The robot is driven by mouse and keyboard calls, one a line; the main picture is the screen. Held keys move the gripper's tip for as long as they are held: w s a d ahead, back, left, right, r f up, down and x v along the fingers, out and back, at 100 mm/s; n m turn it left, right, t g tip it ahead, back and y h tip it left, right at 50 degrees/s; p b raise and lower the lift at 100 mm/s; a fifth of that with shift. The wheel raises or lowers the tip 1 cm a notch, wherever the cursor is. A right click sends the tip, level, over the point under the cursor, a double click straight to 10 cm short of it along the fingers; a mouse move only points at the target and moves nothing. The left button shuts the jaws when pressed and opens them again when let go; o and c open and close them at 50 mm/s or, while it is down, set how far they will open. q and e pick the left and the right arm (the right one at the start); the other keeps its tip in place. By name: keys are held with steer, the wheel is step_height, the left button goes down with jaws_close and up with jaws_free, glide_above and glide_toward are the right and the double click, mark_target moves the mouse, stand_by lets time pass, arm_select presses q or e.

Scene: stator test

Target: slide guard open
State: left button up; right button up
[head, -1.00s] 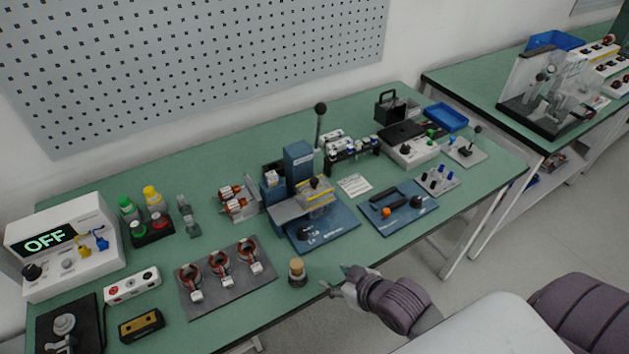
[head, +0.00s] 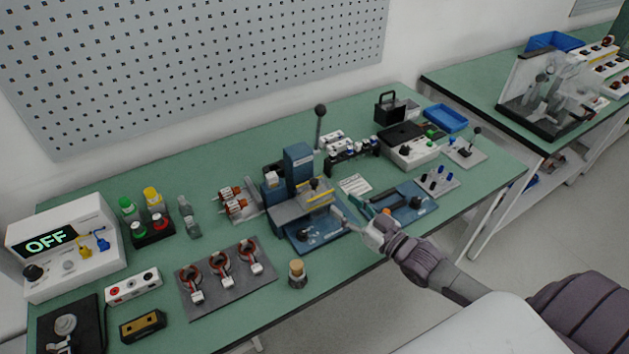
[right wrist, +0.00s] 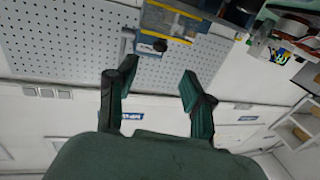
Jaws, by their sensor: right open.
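A blue press (head: 299,167) stands at the middle of the green bench. At its front is a guard panel with a yellow edge strip (head: 320,197) and a small dark knob (head: 314,183). In the right wrist view the yellow-edged guard (right wrist: 178,10) shows at the top, with a dark knob (right wrist: 160,45) below it. My right gripper (head: 352,214) is open and empty, just right of the press and apart from the guard. In the right wrist view its fingers (right wrist: 158,72) are spread with nothing between them. My left gripper is not in view.
A blue plate (head: 412,203) with an orange-handled tool lies beside my right gripper. A corked bottle (head: 297,273) stands near the front edge. A grey plate with copper coils (head: 187,312) lies to the left. A card (head: 355,185) lies behind the gripper.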

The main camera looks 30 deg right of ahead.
mark_target(317, 185)
steer(key=p+x, duration=0.1)
steer(key=x, duration=1)
steer(key=shift+w+a, duration=0.1)
steer(key=shift+w, duration=0.1)
jaws_close()
steer(key=shift+a, duration=0.1)
